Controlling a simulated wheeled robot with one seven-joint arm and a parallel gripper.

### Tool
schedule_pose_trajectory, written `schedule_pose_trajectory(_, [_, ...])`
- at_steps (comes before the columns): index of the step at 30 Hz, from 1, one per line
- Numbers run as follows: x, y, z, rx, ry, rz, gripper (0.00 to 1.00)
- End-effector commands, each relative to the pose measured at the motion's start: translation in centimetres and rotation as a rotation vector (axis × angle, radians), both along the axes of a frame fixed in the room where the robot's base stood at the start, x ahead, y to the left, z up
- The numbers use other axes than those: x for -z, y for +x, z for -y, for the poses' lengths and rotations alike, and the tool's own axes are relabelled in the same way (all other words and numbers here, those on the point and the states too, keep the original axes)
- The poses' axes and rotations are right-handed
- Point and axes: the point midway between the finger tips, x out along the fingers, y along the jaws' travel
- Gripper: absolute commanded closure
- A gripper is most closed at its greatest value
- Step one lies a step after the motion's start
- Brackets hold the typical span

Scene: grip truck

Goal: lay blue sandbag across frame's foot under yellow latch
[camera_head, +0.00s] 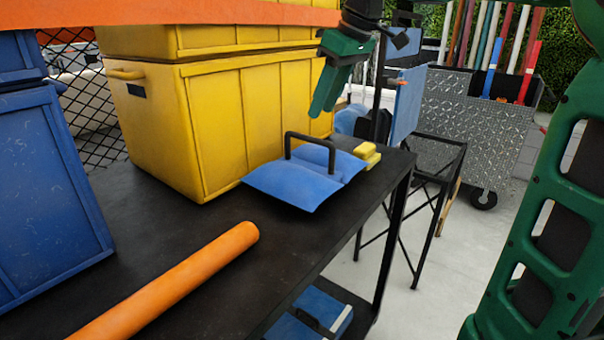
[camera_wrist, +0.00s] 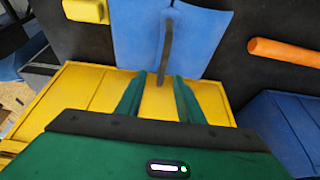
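A blue sandbag (camera_head: 290,186) with a black arched handle (camera_head: 288,146) lies on the black table, in front of a yellow crate. It also shows at the top of the wrist view (camera_wrist: 190,40), handle pointing toward my fingers. My gripper (camera_head: 326,105) is green, above and behind the sandbag, near the crate's right end. In the wrist view its fingers (camera_wrist: 158,88) are apart with nothing between them. A black metal frame (camera_head: 440,141) stands on the floor right of the table. I cannot make out a yellow latch on it for certain.
A yellow block (camera_head: 366,153) lies beside the sandbag at the table's edge. Yellow crates (camera_head: 235,125), a blue crate (camera_head: 45,190) and an orange tube (camera_head: 165,285) occupy the table (camera_head: 215,213). A metal cart (camera_head: 470,125) stands behind. Concrete floor at right is clear.

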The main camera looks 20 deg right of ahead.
Motion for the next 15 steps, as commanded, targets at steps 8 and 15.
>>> schedule_pose_trajectory(8, [3.6, 1.1, -0.9, 0.0, 0.0, -0.004, 0.66])
schedule_pose_trajectory(15, [5.0, 1.5, -1.3, 0.001, -0.001, -0.003, 0.66])
